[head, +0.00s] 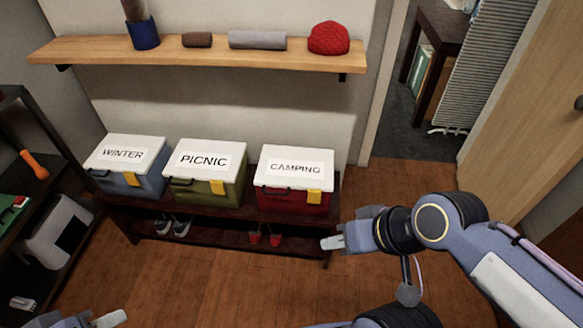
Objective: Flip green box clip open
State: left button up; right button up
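The green box (204,193) stands upright on a dark bench, in the middle of three boxes. Its white lid, labelled PICNIC (204,148), is down. A yellow clip (217,187) sits on the front, right of centre, at the lid's edge; it is too small to tell whether it is latched. My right gripper (328,242) is right of and below the red box, well apart from the green box. Its fingers look close together, but their gap cannot be made out. My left gripper (108,318) shows only partly at the bottom left edge, away from the boxes.
A blue WINTER box (130,184) stands left of the green one and a red CAMPING box (292,200) right. Shoes (173,225) rest on the lower level of the bench (222,218). A wooden shelf (200,52) hangs above. The floor in front is clear.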

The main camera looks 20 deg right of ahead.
aim_at(217, 186)
jog(key=i+l+u, duration=0.15)
jog(key=u, duration=0.3)
jog(key=i+l+u, duration=0.25)
jog(key=u, duration=0.15)
jog(key=i+l+u, duration=0.2)
jog(key=u, duration=0.25)
jog(key=l, duration=0.1)
